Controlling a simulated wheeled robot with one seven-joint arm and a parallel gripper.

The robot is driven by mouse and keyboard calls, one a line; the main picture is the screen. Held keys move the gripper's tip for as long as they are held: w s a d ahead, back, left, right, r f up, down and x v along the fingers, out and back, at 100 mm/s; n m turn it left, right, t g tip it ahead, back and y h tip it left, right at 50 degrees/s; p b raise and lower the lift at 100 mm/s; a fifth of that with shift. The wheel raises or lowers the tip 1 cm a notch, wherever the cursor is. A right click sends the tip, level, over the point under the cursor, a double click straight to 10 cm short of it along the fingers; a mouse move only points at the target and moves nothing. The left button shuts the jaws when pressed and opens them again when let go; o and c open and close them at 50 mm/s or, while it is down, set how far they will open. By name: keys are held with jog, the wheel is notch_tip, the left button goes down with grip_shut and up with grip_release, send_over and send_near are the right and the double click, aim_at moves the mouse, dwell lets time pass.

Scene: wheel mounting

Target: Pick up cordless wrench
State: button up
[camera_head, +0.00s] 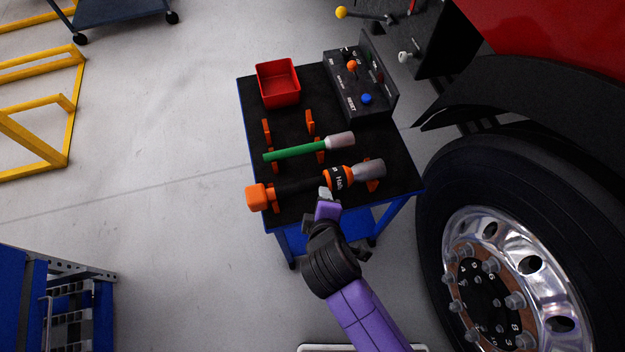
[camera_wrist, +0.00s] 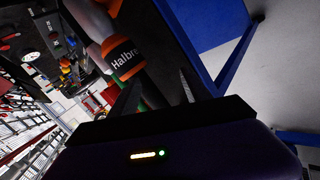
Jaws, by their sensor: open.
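The cordless wrench (camera_head: 300,186) is an orange and black tool with a grey metal nose. It lies across orange holders at the near side of a small black-topped table (camera_head: 400,178). Its orange and black collar also shows in the wrist view (camera_wrist: 122,58), with lettering on it. My gripper (camera_head: 327,194) is at the near side of the wrench, close to its collar. In the wrist view the two fingers (camera_wrist: 157,95) stand apart with the wrench beyond them. I cannot tell whether they touch it.
A green-handled tool (camera_head: 300,149) lies behind the wrench on orange holders. A red bin (camera_head: 278,83) and a control box (camera_head: 358,88) stand at the table's back. A large truck wheel (camera_head: 515,270) is close on the right.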

aim_at(303, 186)
jog(key=w+a+r+n+g+h+p, duration=0.1)
jog(key=w+a+r+n+g+h, duration=0.1)
jog(key=a+r+n+h, duration=0.35)
jog(key=shift+m+y, duration=0.75)
jog(key=shift+y, duration=0.2)
jog(key=shift+a+f+p+x, duration=0.1)
jog(key=shift+a+p+x, duration=0.1)
jog(key=shift+x, duration=1.6)
jog(key=shift+a+f+p+x, duration=0.1)
jog(key=shift+p+x, duration=0.05)
jog(key=shift+x, duration=1.65)
jog(key=shift+s, duration=0.2)
jog(key=shift+c, duration=0.5)
grip_shut()
jog(key=shift+r, duration=0.2)
